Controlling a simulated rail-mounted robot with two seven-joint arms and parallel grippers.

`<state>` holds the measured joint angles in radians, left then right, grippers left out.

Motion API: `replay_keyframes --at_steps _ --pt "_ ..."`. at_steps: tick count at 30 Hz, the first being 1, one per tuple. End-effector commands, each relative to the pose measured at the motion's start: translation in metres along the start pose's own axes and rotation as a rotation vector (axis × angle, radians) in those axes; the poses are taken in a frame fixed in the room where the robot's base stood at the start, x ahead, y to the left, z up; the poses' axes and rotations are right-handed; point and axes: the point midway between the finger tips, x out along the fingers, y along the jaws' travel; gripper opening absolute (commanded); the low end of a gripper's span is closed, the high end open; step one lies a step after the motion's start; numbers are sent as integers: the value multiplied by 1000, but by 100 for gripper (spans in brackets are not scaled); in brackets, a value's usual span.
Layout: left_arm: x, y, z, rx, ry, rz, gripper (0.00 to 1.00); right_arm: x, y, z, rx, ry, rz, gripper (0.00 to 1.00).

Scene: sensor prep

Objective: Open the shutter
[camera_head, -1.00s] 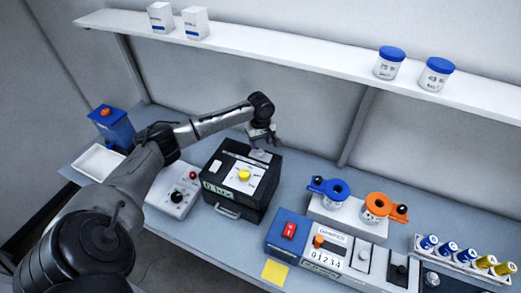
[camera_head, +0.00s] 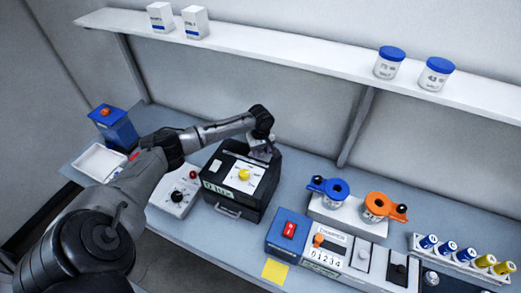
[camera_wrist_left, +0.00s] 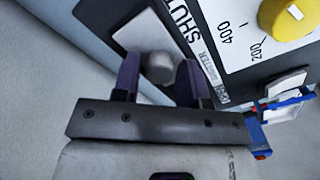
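The black box (camera_head: 237,208) with a yellow dial (camera_head: 243,174) stands at the left middle of the bench. My left gripper (camera_head: 261,153) is at the far right corner of the box top. In the left wrist view its two dark fingers (camera_wrist_left: 157,80) stand on either side of the grey knob, apart, with narrow gaps visible. Contact is not clear. My right gripper is not in view.
A white control box (camera_head: 174,192) with a black dial stands left of the black box. A shelf (camera_head: 290,48) runs above.

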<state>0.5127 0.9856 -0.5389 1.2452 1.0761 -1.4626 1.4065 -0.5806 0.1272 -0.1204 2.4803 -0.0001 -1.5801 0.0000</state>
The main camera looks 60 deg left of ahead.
Motion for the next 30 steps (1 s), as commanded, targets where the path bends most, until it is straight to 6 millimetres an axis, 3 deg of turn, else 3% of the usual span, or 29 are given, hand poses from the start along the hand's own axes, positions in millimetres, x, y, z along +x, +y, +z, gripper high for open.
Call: replay_keyframes --at_steps 12,20,24,30 --pt "0 0 0 0 0 0 0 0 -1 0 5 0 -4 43" --pt "-3 -6 -5 -3 -1 -3 0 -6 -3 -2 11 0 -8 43" --pt "-5 -29 -28 -7 -2 -7 0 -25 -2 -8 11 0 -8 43" --pt "-2 -56 -56 -4 -1 -3 0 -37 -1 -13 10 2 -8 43"
